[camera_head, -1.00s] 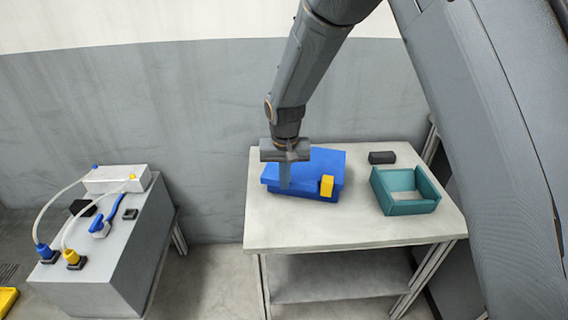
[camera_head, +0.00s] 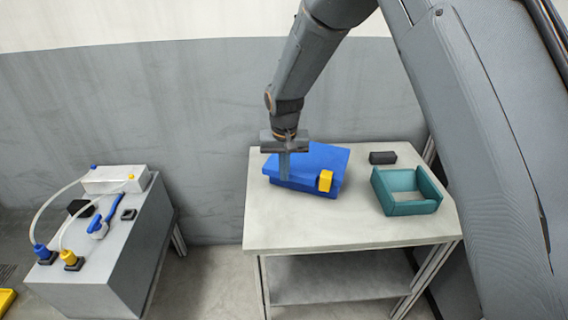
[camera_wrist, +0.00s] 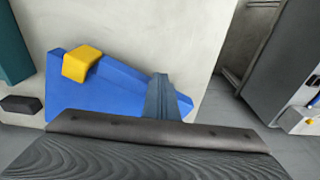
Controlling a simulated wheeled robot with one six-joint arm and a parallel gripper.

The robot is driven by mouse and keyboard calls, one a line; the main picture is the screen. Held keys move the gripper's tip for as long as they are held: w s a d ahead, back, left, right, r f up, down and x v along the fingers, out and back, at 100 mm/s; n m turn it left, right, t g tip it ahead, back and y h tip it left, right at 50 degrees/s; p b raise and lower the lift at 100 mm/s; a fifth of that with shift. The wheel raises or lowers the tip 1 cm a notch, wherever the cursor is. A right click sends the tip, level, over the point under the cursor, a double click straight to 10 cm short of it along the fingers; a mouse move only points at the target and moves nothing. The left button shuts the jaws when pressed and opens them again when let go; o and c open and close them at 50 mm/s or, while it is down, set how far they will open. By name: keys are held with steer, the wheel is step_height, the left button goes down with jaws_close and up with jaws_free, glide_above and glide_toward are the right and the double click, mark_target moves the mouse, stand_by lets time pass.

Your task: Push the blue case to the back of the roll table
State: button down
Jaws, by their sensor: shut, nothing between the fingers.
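The blue case (camera_head: 318,160) lies on the left-middle part of the roll table (camera_head: 290,232), turned at a slant. A yellow block-like piece (camera_head: 325,181) is on its front right side; it also shows in the wrist view (camera_wrist: 82,63). My gripper (camera_head: 285,178) is shut and empty, pointing down at the left end of the case. In the wrist view the shut fingers (camera_wrist: 163,98) overlap the right end of the blue case (camera_wrist: 118,88). They seem to touch it, but contact is not clear. The case's far left part is partly hidden behind my gripper.
A teal open bin (camera_head: 405,192) and a small black block (camera_head: 383,158) stand on the table to the right of the case. The front of the table is clear. A grey cabinet (camera_head: 125,240) with cables and a blue-handled brush (camera_head: 107,215) stands apart at left.

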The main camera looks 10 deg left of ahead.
steer(key=shift+w+a+b, duration=0.2)
steer(key=shift+w+b, duration=0.1)
steer(key=shift+w, duration=0.65)
steer(key=shift+w+a+b, duration=0.15)
steer(key=shift+w+b, duration=0.15)
steer(key=shift+w, duration=0.65)
steer(key=shift+s+d+p, duration=0.15)
steer(key=shift+s+p, duration=0.35)
steer(key=shift+s, duration=0.3)
steer(key=shift+s+d+p, duration=0.15)
steer(key=shift+s+p, duration=0.35)
steer(key=shift+s, duration=0.25)
steer(key=shift+r, duration=0.1)
step_height(320, 180, up, 6)
steer(key=p, duration=0.3)
steer(key=shift+p, duration=0.35)
